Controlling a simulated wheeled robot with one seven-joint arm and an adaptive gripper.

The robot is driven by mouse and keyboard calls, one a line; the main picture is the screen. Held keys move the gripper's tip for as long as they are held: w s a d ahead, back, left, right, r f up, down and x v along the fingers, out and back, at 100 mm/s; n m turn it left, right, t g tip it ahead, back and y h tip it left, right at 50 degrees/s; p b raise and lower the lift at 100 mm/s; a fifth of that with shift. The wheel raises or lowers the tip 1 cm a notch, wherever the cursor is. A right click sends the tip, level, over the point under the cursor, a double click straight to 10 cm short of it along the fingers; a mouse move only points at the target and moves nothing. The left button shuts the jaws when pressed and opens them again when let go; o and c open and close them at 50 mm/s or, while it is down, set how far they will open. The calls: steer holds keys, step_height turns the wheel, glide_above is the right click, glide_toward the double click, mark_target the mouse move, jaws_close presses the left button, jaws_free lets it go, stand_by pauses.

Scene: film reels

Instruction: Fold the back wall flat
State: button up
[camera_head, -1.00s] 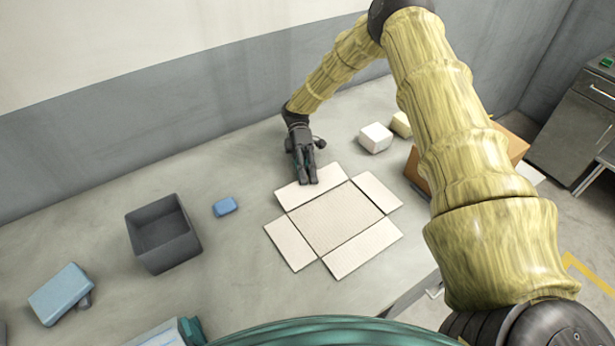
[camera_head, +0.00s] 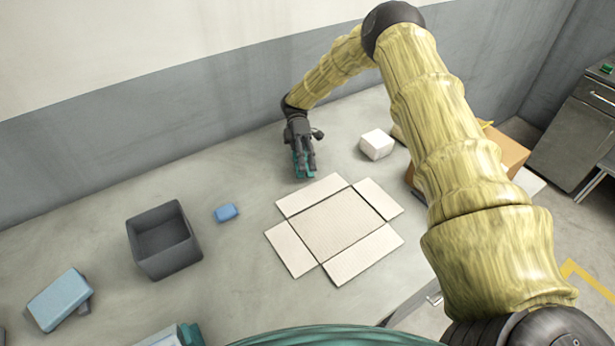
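An unfolded box (camera_head: 336,227) lies on the table with a square base panel and a wall panel on each of its four sides. The back wall (camera_head: 312,194) lies flat on the table, along the base's far edge. The other three walls look flat too. My gripper (camera_head: 304,172) is above the table just behind the back wall, apart from it. Its fingers point down and look close together; the gap between them is too small to tell. It holds nothing that I can see.
A grey open bin (camera_head: 163,240) and a blue block (camera_head: 227,212) stand to the left. A white block (camera_head: 376,144) is right of my gripper. A brown cardboard box (camera_head: 508,150) is partly behind my arm. Blue items (camera_head: 60,298) lie at the front left.

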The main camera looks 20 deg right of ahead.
steer(key=shift+v, duration=1.3)
